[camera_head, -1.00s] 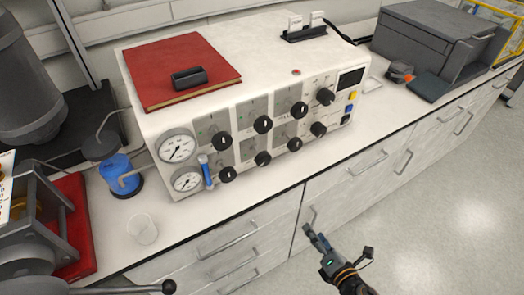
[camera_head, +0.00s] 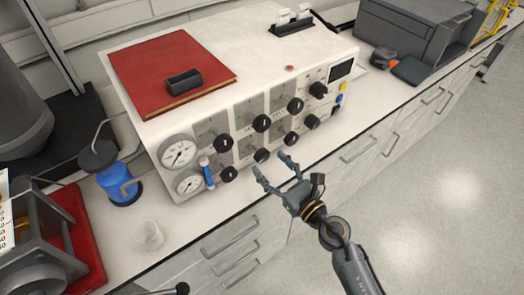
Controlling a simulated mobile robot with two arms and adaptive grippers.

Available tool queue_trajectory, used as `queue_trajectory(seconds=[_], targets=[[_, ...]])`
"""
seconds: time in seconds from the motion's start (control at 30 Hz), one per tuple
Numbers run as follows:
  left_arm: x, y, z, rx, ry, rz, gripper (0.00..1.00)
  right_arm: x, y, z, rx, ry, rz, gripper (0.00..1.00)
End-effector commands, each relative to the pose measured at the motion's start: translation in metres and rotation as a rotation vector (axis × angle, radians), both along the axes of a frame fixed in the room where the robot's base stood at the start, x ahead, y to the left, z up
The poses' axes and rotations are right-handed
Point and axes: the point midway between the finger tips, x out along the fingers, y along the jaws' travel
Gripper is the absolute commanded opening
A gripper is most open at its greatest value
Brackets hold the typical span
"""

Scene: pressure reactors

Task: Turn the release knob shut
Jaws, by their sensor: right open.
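The white control unit (camera_head: 235,75) stands on the bench with two rows of black knobs on its front panel. The upper row includes a knob at the left (camera_head: 221,144) and one at the right (camera_head: 318,90). The lower row includes a left knob (camera_head: 229,174), a middle knob (camera_head: 262,155) and a right knob (camera_head: 312,122). I cannot tell which is the release knob, as the labels are too small to read. My right gripper (camera_head: 272,164) is open and empty, in front of the lower row, with its fingertips pointing at the panel.
Two gauges (camera_head: 179,152) and a blue-handled valve (camera_head: 206,172) are at the panel's left. A blue bottle (camera_head: 118,185) and a glass beaker (camera_head: 150,235) stand on the bench. A red book (camera_head: 170,65) lies on top. The floor at the right is clear.

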Motion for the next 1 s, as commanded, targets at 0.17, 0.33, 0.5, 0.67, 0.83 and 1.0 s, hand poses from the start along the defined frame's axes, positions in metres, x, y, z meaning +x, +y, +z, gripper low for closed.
queue_trajectory(seconds=[0.17, 0.33, 0.5, 0.67, 0.83, 1.0], targets=[[0.001, 0.004, 0.004, 0.005, -0.001, -0.001, 0.37, 0.024, 0.017, 0.000, 0.001, 0.000, -0.001, 0.64], [0.003, 0.004, 0.005, 0.005, -0.003, 0.000, 0.37, 0.034, 0.025, -0.001, 0.000, 0.001, -0.001, 0.64], [0.004, 0.005, 0.005, 0.005, -0.004, 0.001, 0.37, 0.036, 0.027, -0.001, -0.001, 0.001, 0.000, 0.64], [0.004, 0.005, 0.005, 0.006, -0.004, 0.002, 0.37, 0.036, 0.026, -0.001, 0.000, 0.001, 0.000, 0.62], [0.004, 0.005, 0.005, 0.006, -0.004, 0.002, 0.37, 0.036, 0.026, -0.001, 0.000, 0.001, 0.000, 0.27], [0.004, 0.005, 0.005, 0.006, -0.005, 0.003, 0.37, 0.036, 0.026, -0.001, 0.000, 0.001, -0.001, 0.09]])
